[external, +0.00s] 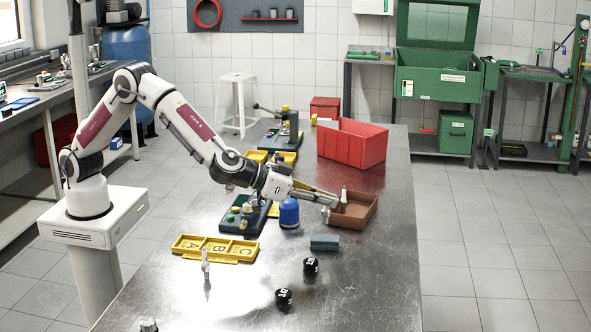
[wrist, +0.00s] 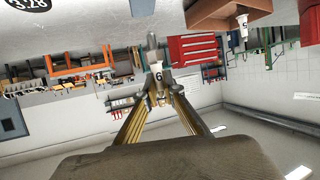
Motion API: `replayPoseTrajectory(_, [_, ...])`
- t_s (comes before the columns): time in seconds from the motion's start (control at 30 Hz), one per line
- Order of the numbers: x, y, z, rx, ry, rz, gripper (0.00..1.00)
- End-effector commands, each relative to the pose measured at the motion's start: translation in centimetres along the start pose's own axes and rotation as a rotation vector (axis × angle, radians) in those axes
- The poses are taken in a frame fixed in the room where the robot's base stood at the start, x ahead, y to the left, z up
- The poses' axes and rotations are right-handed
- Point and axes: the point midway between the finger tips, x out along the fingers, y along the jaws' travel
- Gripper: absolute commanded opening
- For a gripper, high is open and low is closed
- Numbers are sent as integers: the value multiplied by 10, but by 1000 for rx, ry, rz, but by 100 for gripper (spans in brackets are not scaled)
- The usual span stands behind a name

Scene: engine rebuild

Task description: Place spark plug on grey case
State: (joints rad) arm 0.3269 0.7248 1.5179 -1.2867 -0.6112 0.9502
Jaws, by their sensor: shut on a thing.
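My gripper (external: 334,200) reaches out over the table, near the brown open tray (external: 356,212). In the wrist view my gripper (wrist: 156,84) is shut on a grey and white spark plug (wrist: 155,62) marked 6, which sticks out past the fingertips. A second plug marked 5 (wrist: 243,27) shows at the brown tray; it also shows in the external view (external: 344,194). A small blue-grey case (external: 325,243) lies on the table in front of the tray, below my gripper in the picture. I cannot see its top clearly.
A blue rounded container (external: 289,214) stands left of my gripper. A red bin (external: 352,142) is behind. Two black round parts (external: 310,266) (external: 284,298), a small upright part (external: 205,262) and a yellow lettered tray (external: 216,248) are nearer. The table's right front is clear.

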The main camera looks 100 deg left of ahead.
Motion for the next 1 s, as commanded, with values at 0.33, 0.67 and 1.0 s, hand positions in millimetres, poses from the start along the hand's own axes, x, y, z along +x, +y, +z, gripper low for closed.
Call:
replayPoseTrajectory(0.33, [12, 0, 28, 3, -1, -1, 0])
replayPoseTrajectory(0.67, [14, 0, 34, 0, 0, 0, 0])
replayPoseTrajectory(1.0, [15, 0, 37, 1, 0, 0, 25])
